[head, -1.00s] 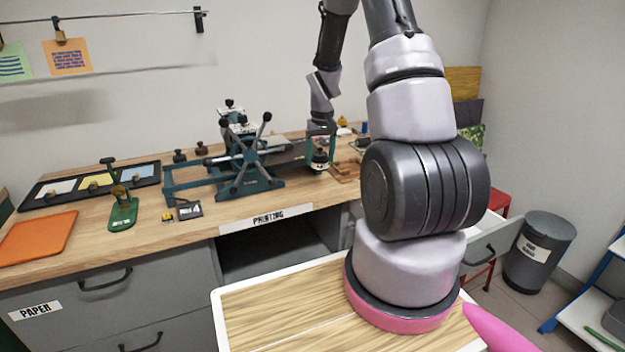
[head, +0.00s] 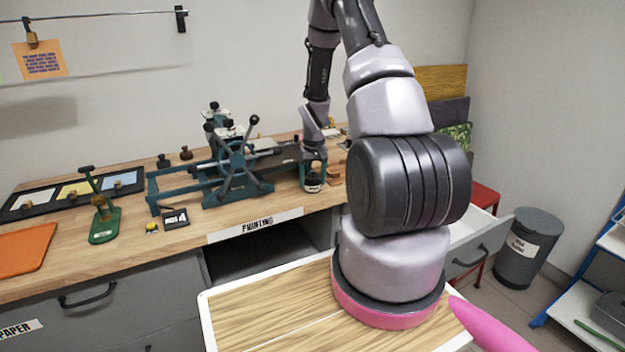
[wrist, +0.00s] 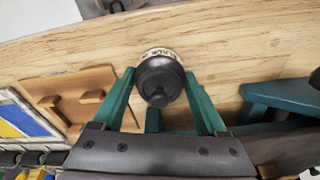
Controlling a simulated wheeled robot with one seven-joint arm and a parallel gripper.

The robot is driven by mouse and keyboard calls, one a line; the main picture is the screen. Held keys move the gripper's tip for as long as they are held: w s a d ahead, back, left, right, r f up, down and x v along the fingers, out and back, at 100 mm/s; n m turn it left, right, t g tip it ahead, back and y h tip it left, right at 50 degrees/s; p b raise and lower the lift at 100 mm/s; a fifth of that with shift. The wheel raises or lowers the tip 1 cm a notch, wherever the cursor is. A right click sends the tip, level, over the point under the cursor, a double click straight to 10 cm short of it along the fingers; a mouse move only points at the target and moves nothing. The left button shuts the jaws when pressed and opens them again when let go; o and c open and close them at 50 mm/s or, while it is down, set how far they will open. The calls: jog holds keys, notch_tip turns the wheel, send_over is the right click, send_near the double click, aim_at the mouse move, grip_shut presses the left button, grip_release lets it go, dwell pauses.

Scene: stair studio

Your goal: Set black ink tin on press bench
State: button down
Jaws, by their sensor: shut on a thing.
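The black ink tin (head: 313,186), a small dark round tin with a pale label band, is held upright at the front of the press bench (head: 120,232). In the wrist view the tin (wrist: 160,80) sits between the two green fingers of my gripper (wrist: 160,92), with its dark knobbed lid facing the camera. My gripper (head: 313,174) is shut on it. The tin is over the wooden top or at its surface; I cannot tell whether its base touches. The bench carries a "PRINTING" label on its front edge.
A teal press (head: 235,165) stands just left of the tin. A wooden board with blocks (wrist: 75,95) lies on its other side. An open drawer (head: 475,245) juts out at right.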

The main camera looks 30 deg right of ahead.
grip_release()
jog(key=shift+f, duration=0.1)
notch_tip(320, 180, up, 12)
jog(key=s, duration=0.1)
notch_tip(320, 180, up, 19)
jog(key=m+t, duration=0.1)
jog(key=t, duration=0.1)
send_over(314, 179)
jog(key=s+a, duration=0.7)
jog(key=s+a+r+t, duration=0.1)
jog(key=s+a+r, duration=0.1)
jog(key=s, duration=0.4)
jog(key=s+a+r+t+y, duration=0.1)
jog(key=s+a+r, duration=0.2)
jog(key=s+r, duration=0.2)
jog(key=s+a+r+t+y, duration=0.1)
jog(key=s+a+r, duration=0.2)
jog(key=s, duration=0.4)
jog(key=shift+r+m+t, duration=0.4)
jog(key=shift+r, duration=0.3)
jog(key=shift+s, duration=0.1)
